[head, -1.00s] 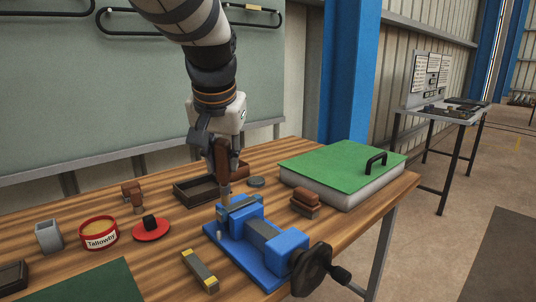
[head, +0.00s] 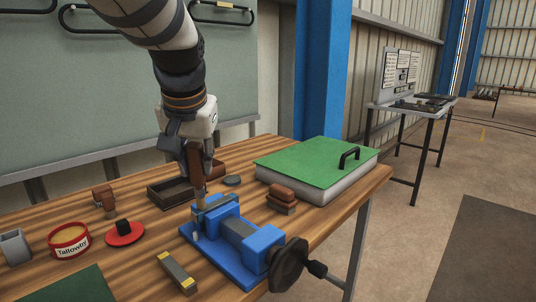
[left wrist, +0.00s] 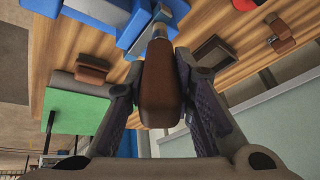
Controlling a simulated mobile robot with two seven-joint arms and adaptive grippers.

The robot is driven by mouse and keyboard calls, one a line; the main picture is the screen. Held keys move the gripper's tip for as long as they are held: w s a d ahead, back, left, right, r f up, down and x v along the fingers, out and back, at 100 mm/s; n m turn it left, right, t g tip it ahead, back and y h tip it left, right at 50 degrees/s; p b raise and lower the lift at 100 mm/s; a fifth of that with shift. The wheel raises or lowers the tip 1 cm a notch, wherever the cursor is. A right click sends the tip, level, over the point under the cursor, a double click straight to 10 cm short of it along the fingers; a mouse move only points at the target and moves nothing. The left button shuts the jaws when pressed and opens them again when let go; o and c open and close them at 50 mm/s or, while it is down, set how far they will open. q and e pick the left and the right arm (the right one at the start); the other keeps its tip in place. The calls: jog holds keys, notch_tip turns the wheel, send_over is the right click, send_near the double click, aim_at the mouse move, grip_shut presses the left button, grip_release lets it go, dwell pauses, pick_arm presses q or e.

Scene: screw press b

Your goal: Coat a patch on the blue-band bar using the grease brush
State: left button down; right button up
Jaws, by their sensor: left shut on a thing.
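My left gripper (head: 196,165) is shut on the brown handle of the grease brush (head: 196,160); it also shows in the left wrist view (left wrist: 160,88). The brush is near upright, its working end pointing down at the left jaw of the blue vise (head: 236,228). A grey-blue bar (head: 216,206) lies across the vise jaws, right by the brush's lower end. I cannot tell whether the bristles touch it, and its blue band is not clear. A tin of grease labelled Tallowby (head: 70,241) stands at the left. My right gripper is not in view.
A yellow-ended bar (head: 177,272) lies in front of the vise. A red dish (head: 124,235), a brown-handled tool (head: 105,198), a dark tray (head: 168,196), a brown block (head: 282,196) and a green-topped case (head: 318,164) surround it. The vise's black handwheel (head: 288,265) juts over the front edge.

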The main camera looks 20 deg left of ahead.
pick_arm(q)
jog(key=shift+f, duration=0.2)
jog(key=shift+w+d+f, duration=0.1)
jog(key=shift+w, duration=0.25)
jog(key=w, duration=0.1)
jog(key=w+d, duration=0.1)
jog(key=w, duration=0.1)
jog(key=shift+w+d+f+b, duration=0.1)
jog(key=shift+w+d+b, duration=0.15)
jog(key=shift+b, duration=0.1)
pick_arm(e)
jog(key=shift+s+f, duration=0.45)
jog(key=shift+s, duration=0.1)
